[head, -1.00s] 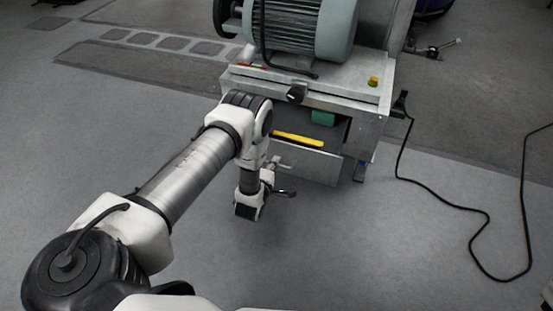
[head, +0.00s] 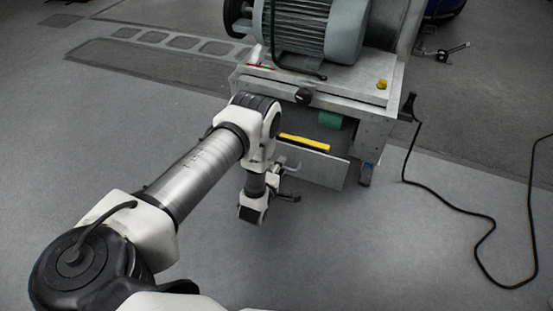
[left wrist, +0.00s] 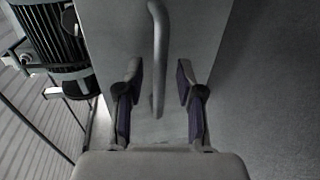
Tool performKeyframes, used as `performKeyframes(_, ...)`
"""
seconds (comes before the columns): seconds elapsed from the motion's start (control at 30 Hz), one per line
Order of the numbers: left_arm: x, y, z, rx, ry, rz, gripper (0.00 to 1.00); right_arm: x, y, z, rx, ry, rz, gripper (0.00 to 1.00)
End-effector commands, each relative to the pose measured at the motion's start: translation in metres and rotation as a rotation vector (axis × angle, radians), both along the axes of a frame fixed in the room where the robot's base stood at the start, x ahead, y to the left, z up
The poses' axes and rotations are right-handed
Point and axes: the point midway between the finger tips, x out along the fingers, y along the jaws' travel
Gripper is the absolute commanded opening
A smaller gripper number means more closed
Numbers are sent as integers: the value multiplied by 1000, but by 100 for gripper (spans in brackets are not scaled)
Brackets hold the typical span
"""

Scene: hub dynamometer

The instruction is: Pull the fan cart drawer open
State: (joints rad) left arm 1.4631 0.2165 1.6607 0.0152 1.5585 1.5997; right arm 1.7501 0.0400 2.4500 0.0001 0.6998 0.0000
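The fan cart (head: 345,92) stands at the upper middle of the head view, a grey metal cart. Its drawer front (head: 322,172) is a plain grey panel low on the near side; a dark space shows above it. My left gripper (head: 286,182) is at the left end of that panel. In the left wrist view the drawer handle (left wrist: 159,55), a bent grey bar, runs between the two fingers of the left gripper (left wrist: 160,85). The fingers are open, with a gap on each side of the bar. My right gripper is not in view.
A grey finned motor (head: 312,28) sits on the cart top. A yellow bar (head: 304,143) and a green block (head: 330,120) show above the drawer front. A black cable (head: 440,205) loops over the floor at right. The floor before the cart is clear.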

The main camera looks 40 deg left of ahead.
Motion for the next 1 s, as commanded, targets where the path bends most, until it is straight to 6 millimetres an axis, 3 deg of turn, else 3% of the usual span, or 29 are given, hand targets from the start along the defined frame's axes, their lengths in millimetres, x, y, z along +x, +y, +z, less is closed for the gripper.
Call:
performKeyframes(0.4, -90, -22, 19, -1, 5, 0, 37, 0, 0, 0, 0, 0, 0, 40)
performKeyframes(0.5, -103, -25, 22, -1, 3, 0, 37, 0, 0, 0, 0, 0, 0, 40)
performKeyframes(1.0, -109, -26, 24, 0, 1, 0, 37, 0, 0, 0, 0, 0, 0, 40)
